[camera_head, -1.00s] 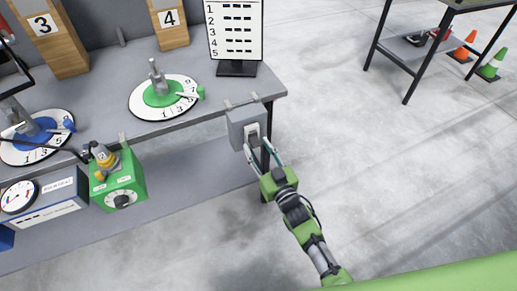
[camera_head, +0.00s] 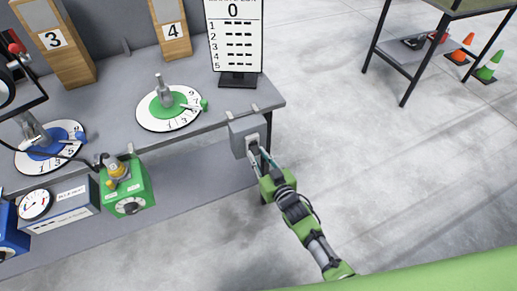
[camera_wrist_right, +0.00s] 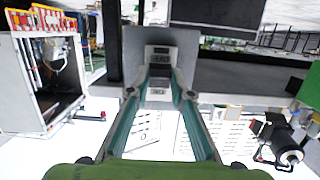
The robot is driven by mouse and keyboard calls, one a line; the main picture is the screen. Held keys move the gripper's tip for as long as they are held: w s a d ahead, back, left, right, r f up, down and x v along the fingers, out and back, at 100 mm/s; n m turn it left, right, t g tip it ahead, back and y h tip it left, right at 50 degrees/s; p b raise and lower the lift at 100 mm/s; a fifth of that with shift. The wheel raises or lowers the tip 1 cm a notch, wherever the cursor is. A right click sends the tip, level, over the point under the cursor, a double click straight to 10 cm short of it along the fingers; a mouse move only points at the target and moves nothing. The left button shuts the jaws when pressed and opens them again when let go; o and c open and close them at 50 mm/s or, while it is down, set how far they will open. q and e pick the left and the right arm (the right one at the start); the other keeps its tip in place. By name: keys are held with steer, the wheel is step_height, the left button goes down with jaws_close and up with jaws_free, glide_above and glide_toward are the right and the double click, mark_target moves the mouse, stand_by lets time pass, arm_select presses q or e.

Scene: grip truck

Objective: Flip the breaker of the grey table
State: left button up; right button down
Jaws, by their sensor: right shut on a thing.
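The breaker is a grey box (camera_head: 246,131) fixed to the right end of the grey table (camera_head: 215,107), just below its top. My right gripper (camera_head: 259,151) reaches up to the front of the box. Its fingers are shut on the breaker's switch, which they mostly hide. In the right wrist view the breaker (camera_wrist_right: 161,45) is straight ahead, with a label on its face, and the fingertips (camera_wrist_right: 160,88) are close together at its lower part.
On the table stand a green dial (camera_head: 168,107), a blue dial (camera_head: 50,147) and a scoreboard (camera_head: 236,40). A green box (camera_head: 127,188) hangs at the front edge. Traffic cones (camera_head: 491,65) stand by another table at the far right. The floor to the right is clear.

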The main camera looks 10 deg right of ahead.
mark_target(254, 148)
steer(key=r+g+p, duration=0.1)
steer(key=g+p, duration=0.1)
steer(key=p, duration=0.2)
steer(key=r+g+h+p, duration=0.1)
steer(key=g+p, duration=0.1)
steer(key=p, duration=0.2)
steer(key=r+g+h+p, duration=0.1)
steer(key=p, duration=0.4)
steer(key=shift+w+a+r+g, duration=0.1)
steer(key=shift+w+r+g, duration=0.2)
steer(key=shift+w+g, duration=0.1)
steer(key=shift+w+g+p, duration=0.1)
steer(key=shift+g+p, duration=0.55)
steer(key=shift+g, duration=0.05)
steer(key=shift+w+a+r+g+h+p, duration=0.1)
steer(key=shift+g+h+p, duration=0.3)
steer(key=shift+g, duration=0.4)
steer(key=c, duration=1.8)
jaws_free()
steer(key=shift+w, duration=0.1)
